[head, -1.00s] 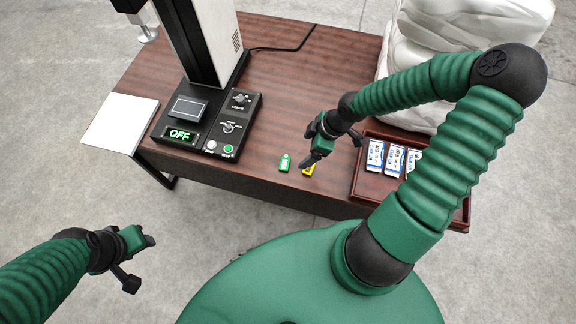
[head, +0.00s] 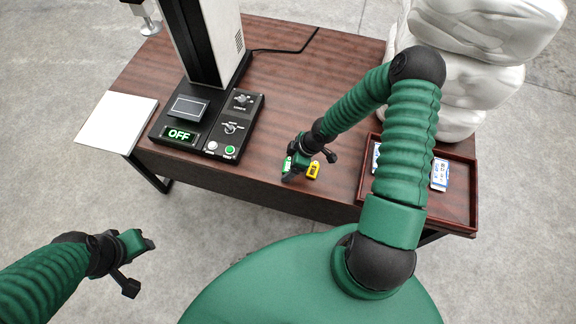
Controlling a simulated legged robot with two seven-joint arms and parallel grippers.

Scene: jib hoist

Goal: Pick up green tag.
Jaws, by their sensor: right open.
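The green tag (head: 287,164) lies on the brown table near its front edge, mostly hidden by my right gripper. A yellow tag (head: 313,170) lies just right of it. My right gripper (head: 288,174) is open, with its fingers over or at the green tag; I cannot tell whether they touch it. My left gripper (head: 146,243) is off the table at the lower left, holding nothing that I can see; its jaw opening is unclear.
A black hoist machine with an OFF display (head: 179,134) stands left on the table (head: 290,85). A white board (head: 115,122) is at the table's left edge. A brown tray (head: 456,203) with white-blue packets is at right, before white sacks (head: 480,85).

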